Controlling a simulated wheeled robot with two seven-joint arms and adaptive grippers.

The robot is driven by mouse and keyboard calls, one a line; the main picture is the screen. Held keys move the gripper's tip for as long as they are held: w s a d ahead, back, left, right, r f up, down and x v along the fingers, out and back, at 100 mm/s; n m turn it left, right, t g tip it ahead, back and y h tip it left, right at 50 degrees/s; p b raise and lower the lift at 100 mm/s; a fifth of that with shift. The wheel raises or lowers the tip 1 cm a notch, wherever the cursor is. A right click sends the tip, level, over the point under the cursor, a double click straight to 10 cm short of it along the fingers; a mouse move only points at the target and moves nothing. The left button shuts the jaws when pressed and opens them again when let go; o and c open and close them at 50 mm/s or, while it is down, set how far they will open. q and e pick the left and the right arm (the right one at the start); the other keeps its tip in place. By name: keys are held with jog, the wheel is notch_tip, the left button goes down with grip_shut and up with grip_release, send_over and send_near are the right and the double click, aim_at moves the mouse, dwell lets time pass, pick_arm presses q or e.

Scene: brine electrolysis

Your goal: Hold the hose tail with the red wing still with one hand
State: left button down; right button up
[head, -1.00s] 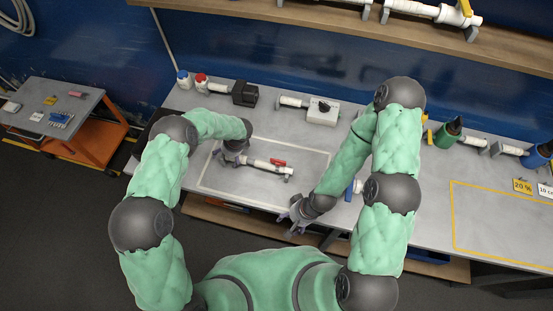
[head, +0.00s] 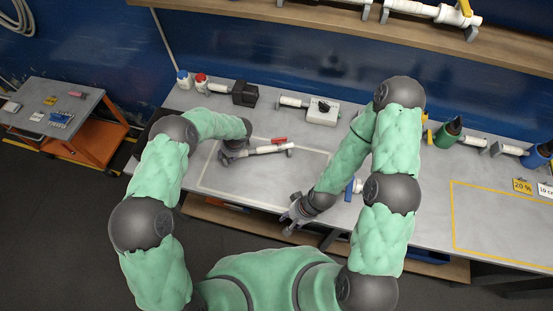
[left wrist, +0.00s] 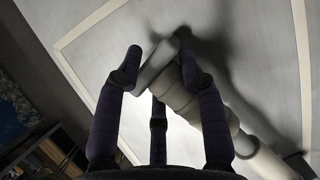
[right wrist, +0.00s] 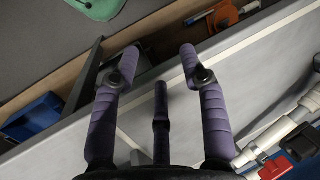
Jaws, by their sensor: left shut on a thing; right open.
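The hose tail (head: 265,151) is a pale tube with a red wing (head: 280,140) on its far side, inside the white-outlined area of the bench. My left gripper (head: 228,157) is shut on its left end. In the left wrist view the tube (left wrist: 184,100) lies between the fingers (left wrist: 157,60), with its shadow on the bench. My right gripper (head: 290,216) is open and empty at the bench's front edge, apart from the tube. The right wrist view shows the tube (right wrist: 290,128) and red wing (right wrist: 275,169) at lower right, beyond the open fingers (right wrist: 160,58).
Behind stand a black box (head: 245,93), a white box with a black knob (head: 322,112) and red-capped and blue-capped bottles. A blue-handled item (head: 349,190) lies right of my right gripper. The yellow-outlined area (head: 490,225) at right is clear.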

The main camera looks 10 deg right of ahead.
jog(key=w+m, duration=0.1)
jog(key=w, duration=0.2)
jog(key=w+r+m, duration=0.1)
jog(key=w, duration=0.2)
jog(key=w+a, duration=0.1)
jog(key=w, duration=0.2)
jog(key=shift+w+r+m, duration=0.15)
jog(key=shift+r+m, duration=0.15)
jog(key=shift+m, duration=0.1)
jog(key=w+r+m, duration=0.3)
jog(key=w+r, duration=0.1)
jog(key=w, duration=0.4)
notch_tip(320, 180, up, 13)
jog(key=m+h, duration=0.4)
jog(key=m, duration=0.5)
send_over(279, 139)
jog(key=shift+d+f, duration=0.15)
jog(key=shift+f, duration=5.75)
grip_shut()
